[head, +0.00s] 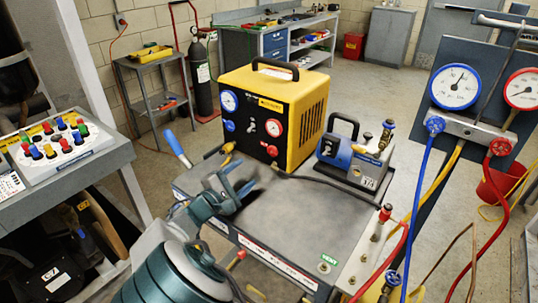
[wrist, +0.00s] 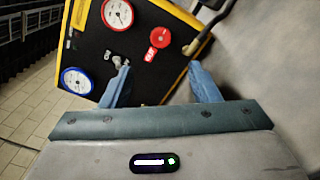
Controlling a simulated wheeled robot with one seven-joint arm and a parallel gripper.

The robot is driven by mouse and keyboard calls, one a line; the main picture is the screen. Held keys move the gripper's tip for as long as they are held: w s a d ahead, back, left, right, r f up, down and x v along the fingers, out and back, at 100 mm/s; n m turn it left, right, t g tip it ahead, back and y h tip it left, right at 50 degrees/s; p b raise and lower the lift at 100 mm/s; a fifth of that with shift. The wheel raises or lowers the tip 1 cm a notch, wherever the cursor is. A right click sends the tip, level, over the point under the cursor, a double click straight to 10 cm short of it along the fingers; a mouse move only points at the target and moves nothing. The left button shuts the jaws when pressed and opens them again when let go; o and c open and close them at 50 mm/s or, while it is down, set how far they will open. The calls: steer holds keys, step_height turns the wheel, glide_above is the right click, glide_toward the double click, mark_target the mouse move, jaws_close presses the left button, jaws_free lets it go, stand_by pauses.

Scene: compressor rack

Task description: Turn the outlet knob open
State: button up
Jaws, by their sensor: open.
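The yellow machine (head: 300,105) stands on the cart with its dark front panel facing my gripper. The panel carries a red knob (head: 272,150), a blue knob (head: 229,126) and a small silver-and-black fitting (head: 252,127) between them. In the wrist view the red knob (wrist: 160,38) is beyond and between the fingertips, and the silver fitting (wrist: 117,60) is by the left fingertip. The blue knob is not clearly visible there. My gripper (head: 236,184) is open and empty, in front of the panel and apart from it; it also shows in the wrist view (wrist: 158,78).
A blue gauge (head: 229,101) and a red gauge (head: 274,128) sit on the panel. A blue-and-grey pump (head: 352,152) stands right of the machine. The grey cart top (head: 300,225) is mostly clear. Hoses (head: 408,215) hang from the manifold at right.

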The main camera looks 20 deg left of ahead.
mark_target(271, 152)
steer(key=w+d, duration=0.1)
steer(key=w, duration=0.3)
steer(key=w+p, duration=0.1)
steer(key=w, duration=0.3)
steer(key=w+d, duration=0.1)
steer(key=w, duration=0.3)
steer(key=shift+w+d, duration=0.25)
steer(key=shift+d, duration=0.1)
steer(key=c, duration=1)
